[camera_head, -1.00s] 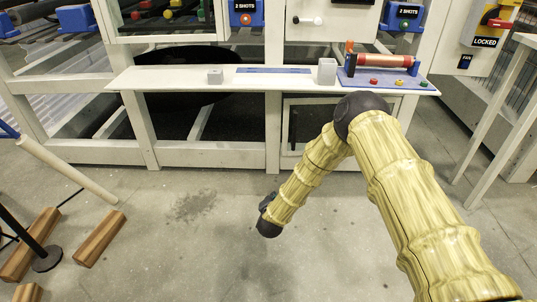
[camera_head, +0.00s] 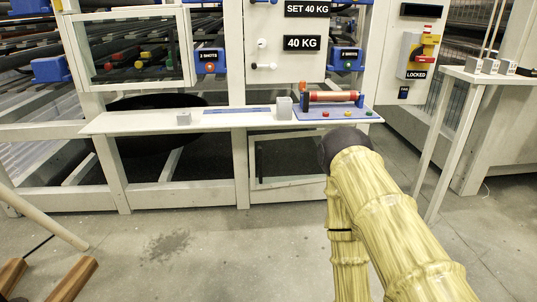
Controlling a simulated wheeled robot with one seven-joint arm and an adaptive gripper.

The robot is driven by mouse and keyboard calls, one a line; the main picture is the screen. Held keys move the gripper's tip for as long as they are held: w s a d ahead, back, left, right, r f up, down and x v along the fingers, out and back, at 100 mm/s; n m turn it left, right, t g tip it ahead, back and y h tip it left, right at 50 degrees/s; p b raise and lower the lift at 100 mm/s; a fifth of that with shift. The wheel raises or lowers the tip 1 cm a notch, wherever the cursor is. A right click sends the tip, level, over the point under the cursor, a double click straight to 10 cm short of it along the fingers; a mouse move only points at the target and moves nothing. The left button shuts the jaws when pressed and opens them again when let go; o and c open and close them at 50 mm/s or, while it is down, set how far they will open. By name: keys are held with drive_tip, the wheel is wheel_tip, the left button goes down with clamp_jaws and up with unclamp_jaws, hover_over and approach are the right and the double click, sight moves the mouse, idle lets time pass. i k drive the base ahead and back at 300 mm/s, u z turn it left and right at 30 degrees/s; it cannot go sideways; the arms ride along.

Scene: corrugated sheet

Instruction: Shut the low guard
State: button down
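The low guard (camera_head: 290,183) appears to be the white-framed dark panel under the shelf, between the white posts right of centre. Its lower rail slants slightly in the picture, and I cannot tell how far it stands open. My yellow arm crosses in front of its right side and hides part of that edge.
A white shelf (camera_head: 150,122) juts out above the low guard, carrying grey blocks and a blue tray (camera_head: 345,116) with a red roller. An upper framed guard (camera_head: 188,45) is at left. A white side table (camera_head: 455,74) stands right. Wooden pieces (camera_head: 75,278) lie lower left. The middle floor is clear.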

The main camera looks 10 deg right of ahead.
sight(252, 139)
drive_tip(key=z, duration=0.45)
drive_tip(key=i, duration=1.05)
drive_tip(key=u, duration=0.35)
